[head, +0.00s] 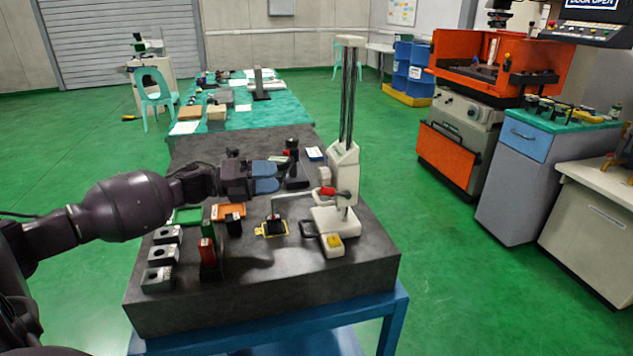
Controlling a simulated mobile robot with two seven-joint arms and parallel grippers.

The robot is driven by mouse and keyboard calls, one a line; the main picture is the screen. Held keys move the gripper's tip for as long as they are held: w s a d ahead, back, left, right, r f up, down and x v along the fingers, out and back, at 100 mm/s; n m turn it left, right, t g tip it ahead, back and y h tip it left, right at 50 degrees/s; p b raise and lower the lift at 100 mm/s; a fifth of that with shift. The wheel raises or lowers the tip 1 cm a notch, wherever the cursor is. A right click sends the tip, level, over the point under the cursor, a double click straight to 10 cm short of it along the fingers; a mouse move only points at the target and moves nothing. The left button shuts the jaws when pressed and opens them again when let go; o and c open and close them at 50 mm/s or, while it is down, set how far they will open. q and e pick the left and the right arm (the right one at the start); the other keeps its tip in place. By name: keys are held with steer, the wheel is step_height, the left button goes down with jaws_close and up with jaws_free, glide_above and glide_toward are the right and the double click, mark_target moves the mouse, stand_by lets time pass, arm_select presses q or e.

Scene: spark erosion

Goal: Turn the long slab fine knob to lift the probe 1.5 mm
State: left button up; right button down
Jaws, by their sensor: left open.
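A dark slab (310,285) lies on a blue stand in front of me. A white height gauge (343,165) with a tall twin-rod column stands at its right side. A thin arm, seemingly the probe arm (293,195), reaches left from the gauge. A red and black part (328,191) shows on the gauge's front; I cannot tell whether it is the fine knob. My right gripper is not in view.
Metal blocks (161,255), a red-topped black part (207,254), an orange tray (229,211) and a green tray (187,215) lie on the slab's left. A yellow-edged piece (272,228) lies near the middle. An orange machine (450,150) stands at right, beyond open green floor.

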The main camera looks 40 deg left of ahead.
mark_target(319, 177)
arm_select(q)
steer(key=w+d+m, duration=0.1)
steer(key=w+d, duration=0.1)
steer(key=w+d+m, duration=0.1)
steer(key=w+d, duration=0.1)
steer(key=w+d+m, duration=0.1)
steer(key=w+d, duration=0.1)
steer(key=d, duration=0.1)
steer(key=shift+d+f+m, duration=0.1)
steer(key=shift+m, duration=0.3)
steer(key=shift+w+d, duration=0.3)
steer(key=shift+d, duration=0.15)
steer(key=shift+w+d, duration=0.1)
